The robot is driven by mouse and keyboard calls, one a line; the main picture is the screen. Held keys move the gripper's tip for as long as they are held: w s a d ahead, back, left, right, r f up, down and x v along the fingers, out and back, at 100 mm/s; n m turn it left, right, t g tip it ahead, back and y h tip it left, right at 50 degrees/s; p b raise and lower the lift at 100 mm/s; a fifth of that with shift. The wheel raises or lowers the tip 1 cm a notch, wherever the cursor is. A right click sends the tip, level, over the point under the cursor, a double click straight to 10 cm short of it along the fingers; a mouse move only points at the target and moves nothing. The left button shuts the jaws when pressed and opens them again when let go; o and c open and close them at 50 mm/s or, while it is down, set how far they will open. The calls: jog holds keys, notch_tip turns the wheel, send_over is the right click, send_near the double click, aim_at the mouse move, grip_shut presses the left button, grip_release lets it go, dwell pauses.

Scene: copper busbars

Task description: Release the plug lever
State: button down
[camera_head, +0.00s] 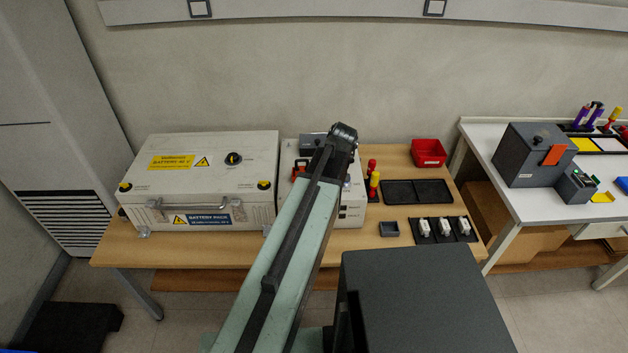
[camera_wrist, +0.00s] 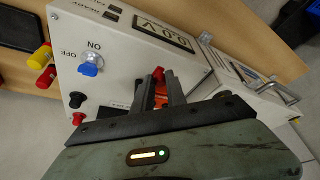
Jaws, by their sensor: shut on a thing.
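A red and orange part, which looks like the plug lever (camera_wrist: 159,74), shows between the two dark fingers of my gripper (camera_wrist: 162,82) in the wrist view. The fingers are shut on it, close against the face of a white panel box (camera_wrist: 120,45). Their tips hide much of the lever, so its exact position is unclear. In the head view an orange-red part (camera_head: 299,167) shows on the white box (camera_head: 352,207), just left of my arm. My arm covers the middle of this box, and my gripper is hidden there.
The box carries a blue ON/OFF knob (camera_wrist: 90,65) and a display (camera_wrist: 160,33). A large battery box (camera_head: 215,150) stands left on the wooden table. Red and yellow-handled tools, black trays (camera_head: 416,192) and a red bin (camera_head: 428,152) lie right. A white bench (camera_head: 530,205) stands farther right.

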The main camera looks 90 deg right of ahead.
jog(key=shift+s+d+n, duration=0.15)
jog(key=shift+s+n, duration=0.3)
jog(key=shift+n, duration=0.25)
jog(key=shift+t, duration=0.3)
jog(key=c, duration=1.3)
grip_release()
jog(key=shift+c, duration=0.2)
jog(key=shift+r, duration=0.1)
jog(key=p+v, duration=0.7)
jog(key=shift+r, duration=0.3)
jog(key=shift+s, duration=0.1)
